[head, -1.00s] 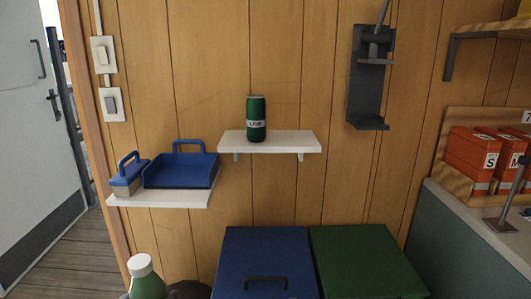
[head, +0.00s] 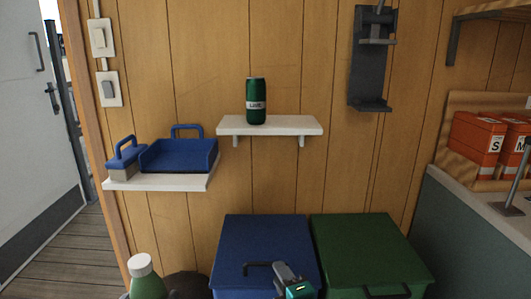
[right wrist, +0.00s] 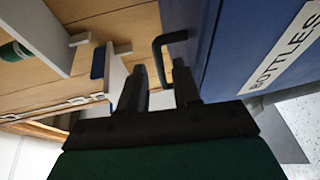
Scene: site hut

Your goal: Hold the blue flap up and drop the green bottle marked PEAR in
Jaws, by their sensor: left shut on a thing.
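The blue flap (head: 262,240) is the lid of a bin below the shelves, and it is down. Its black bar handle (head: 262,266) is at the front, and a BOTTLES label (right wrist: 284,55) shows in the right wrist view. My right gripper (head: 292,286) is at this handle. In the right wrist view its fingers (right wrist: 162,82) are apart, with the handle (right wrist: 160,48) just beyond their tips. A green bottle with a white cap (head: 148,282) stands upright at the lower left, its label out of view. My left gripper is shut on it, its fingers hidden.
A green lid (head: 365,250) adjoins the blue one on the right. A green can marked LIME (head: 256,101) stands on a white shelf (head: 270,125). A lower shelf (head: 160,184) holds a blue tray (head: 178,157) and brush. A bench with orange boxes (head: 478,140) is right.

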